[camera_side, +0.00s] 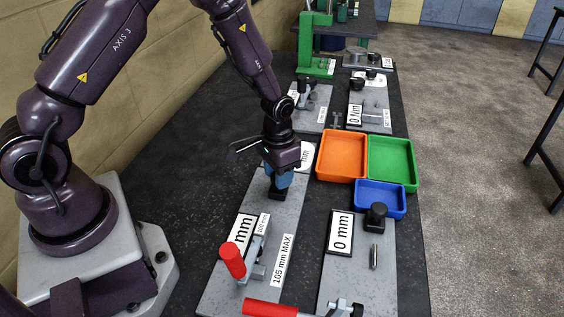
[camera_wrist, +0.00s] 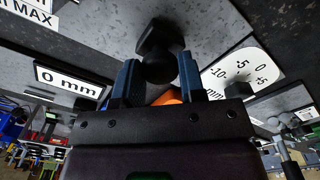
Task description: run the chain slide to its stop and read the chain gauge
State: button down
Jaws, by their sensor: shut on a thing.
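My gripper (camera_side: 278,184) points down over the far end of a long grey plate (camera_side: 222,290). Its blue fingers (camera_wrist: 158,82) are shut on a black knob (camera_wrist: 160,45) in the wrist view. The knob's dark base (camera_side: 277,204) shows below the fingers in the side view. The plate carries a "105 mm MAX" label (camera_side: 283,260), a "100 mm" label (camera_side: 262,224) and a framed "mm" display (camera_side: 240,235) whose number I cannot read. A white scale card marked -10 to 5 mm (camera_wrist: 240,72) lies beside the knob. I cannot tell which readout is the chain gauge.
A neighbouring plate has a "0 mm" display (camera_side: 341,233) and a black knob (camera_side: 376,214). Orange (camera_side: 323,174), green (camera_side: 408,184) and blue (camera_side: 364,205) trays stand to the right. A green press (camera_side: 313,45) stands behind.

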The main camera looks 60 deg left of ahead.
jog(key=shift+s+d, duration=0.3)
jog(key=c, duration=0.7)
grip_release()
jog(key=shift+r, duration=0.1)
jog(key=shift+w+a+r, duration=0.1)
jog(key=shift+r, duration=0.2)
notch_tip(320, 180, up, 12)
jog(key=shift+r, duration=0.15)
dwell(1.2)
